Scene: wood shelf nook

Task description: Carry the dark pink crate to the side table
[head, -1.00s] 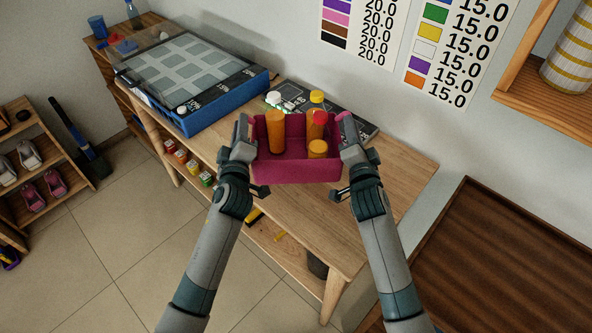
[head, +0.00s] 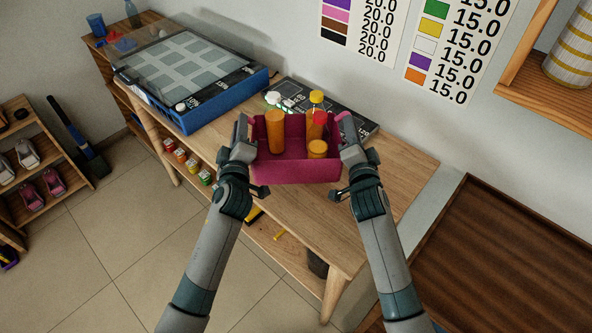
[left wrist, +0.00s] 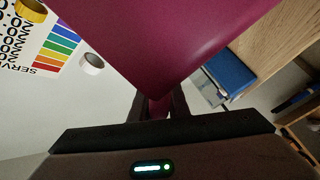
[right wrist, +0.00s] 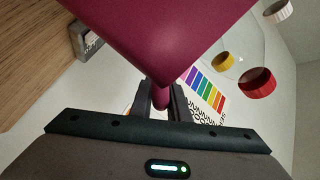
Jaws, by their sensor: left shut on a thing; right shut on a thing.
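The dark pink crate (head: 294,170) is held between my two grippers in the head view, over the wooden table. Inside it stand several orange cylinders (head: 275,131), one with a red top (head: 319,118). My left gripper (head: 247,134) is shut on the crate's left end, and my right gripper (head: 344,134) is shut on its right end. The crate's pink wall fills the top of the left wrist view (left wrist: 160,40) and the right wrist view (right wrist: 160,40). The crate looks about level. Its underside is hidden, so its height above the table is hard to tell.
The wooden table (head: 400,185) has a blue-framed device (head: 190,85) at its left and a dark board (head: 350,122) behind the crate. A yellow-capped bottle (head: 316,98) shows behind the crate. A dark brown slatted surface (head: 500,265) lies at right. A shelf (head: 40,150) stands far left.

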